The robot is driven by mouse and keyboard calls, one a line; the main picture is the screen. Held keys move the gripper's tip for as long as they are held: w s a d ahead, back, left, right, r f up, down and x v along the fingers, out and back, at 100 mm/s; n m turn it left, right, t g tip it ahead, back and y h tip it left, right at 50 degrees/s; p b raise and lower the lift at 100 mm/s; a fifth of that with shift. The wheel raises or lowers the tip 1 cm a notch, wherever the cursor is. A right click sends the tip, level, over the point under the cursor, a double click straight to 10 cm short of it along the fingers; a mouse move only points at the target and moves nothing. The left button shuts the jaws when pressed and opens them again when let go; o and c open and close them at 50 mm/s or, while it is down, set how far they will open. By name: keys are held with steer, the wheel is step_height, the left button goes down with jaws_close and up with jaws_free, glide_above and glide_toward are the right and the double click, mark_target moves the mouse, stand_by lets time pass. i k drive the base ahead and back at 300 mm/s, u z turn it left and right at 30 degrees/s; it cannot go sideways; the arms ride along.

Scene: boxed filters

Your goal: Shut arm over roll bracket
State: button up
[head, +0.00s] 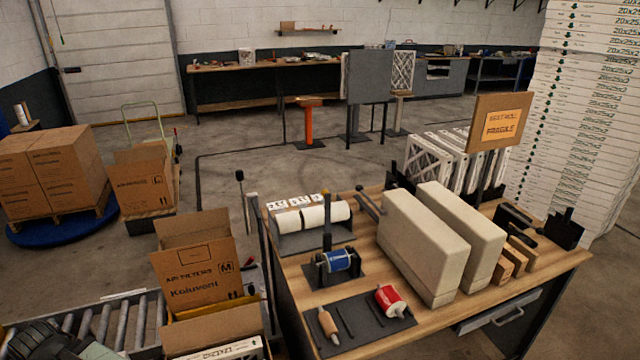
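A dark roll bracket (326,274) stands near the table's left edge and carries a blue roll (341,260) lying sideways. A dark upright arm (327,225) with a brown tip rises at the back of the bracket, pointing up rather than lying across the roll. Whether it is hinged to the bracket is too small to tell. My gripper's fingers do not show. A dark ribbed part with a pale section, likely of my own arm, is cut off at the lower left corner, well apart from the bracket.
White rolls (312,216) sit behind the bracket. A dark mat (347,335) in front holds a red roll (391,301) and rods. Beige blocks (417,245) stand to the right. An open carton (199,275) and a roller conveyor (88,328) are left of the table (519,280).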

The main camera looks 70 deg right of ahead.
mark_target(327, 195)
steer(key=k, duration=0.45)
steer(key=z, duration=1.35)
steer(key=i, duration=0.4)
steer(key=z, duration=0.75)
